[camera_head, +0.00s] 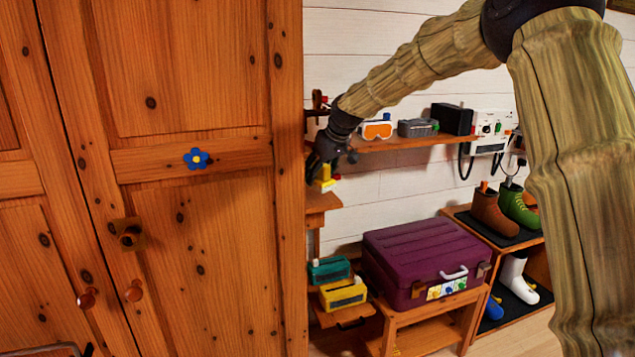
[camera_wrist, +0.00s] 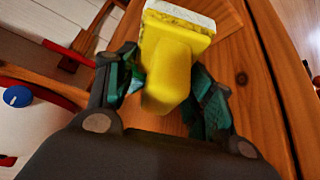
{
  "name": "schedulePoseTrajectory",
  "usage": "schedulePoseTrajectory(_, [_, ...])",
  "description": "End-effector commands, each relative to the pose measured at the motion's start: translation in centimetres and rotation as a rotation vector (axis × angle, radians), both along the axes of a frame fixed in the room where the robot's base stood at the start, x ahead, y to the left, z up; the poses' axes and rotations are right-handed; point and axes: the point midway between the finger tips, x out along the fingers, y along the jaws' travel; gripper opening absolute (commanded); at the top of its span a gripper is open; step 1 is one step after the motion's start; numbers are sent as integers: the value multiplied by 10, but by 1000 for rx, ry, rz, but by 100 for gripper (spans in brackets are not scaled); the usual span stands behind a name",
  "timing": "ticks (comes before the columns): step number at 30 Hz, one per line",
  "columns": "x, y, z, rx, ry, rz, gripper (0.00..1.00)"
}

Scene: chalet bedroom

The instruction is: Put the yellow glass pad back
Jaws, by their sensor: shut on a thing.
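The yellow glass pad (camera_wrist: 168,68) has a yellow body and a whitish strip along one end. In the wrist view it sits between the two fingers of my gripper (camera_wrist: 166,92), which is shut on it. In the head view my gripper (camera_head: 322,170) is at the left end of the wall shelf, beside the wooden wardrobe. The yellow pad (camera_head: 326,178) shows small there, just above a lower wooden ledge (camera_head: 322,201). I cannot tell whether the pad touches the ledge.
The wardrobe (camera_head: 215,240) fills the left. The wall shelf (camera_head: 410,142) holds orange-white goggles (camera_head: 377,130) and dark boxes. Below are a teal box (camera_head: 329,270), a yellow box (camera_head: 343,294) and a purple suitcase (camera_head: 420,255). Boots (camera_head: 494,212) stand on a rack at right.

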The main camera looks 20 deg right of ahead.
Motion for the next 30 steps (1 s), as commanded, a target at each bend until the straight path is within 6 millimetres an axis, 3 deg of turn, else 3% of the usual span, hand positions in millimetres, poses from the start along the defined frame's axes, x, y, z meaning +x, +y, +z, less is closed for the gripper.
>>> schedulePoseTrajectory(7, [1,1,-30,0,2,0,30])
schedulePoseTrajectory(14, [1,1,-35,0,0,0,30])
schedulePoseTrajectory(15, [1,1,-36,0,1,0,56])
schedulePoseTrajectory(16, [1,1,-36,0,1,0,62])
schedulePoseTrajectory(30, [-2,-1,-28,0,-1,0,62])
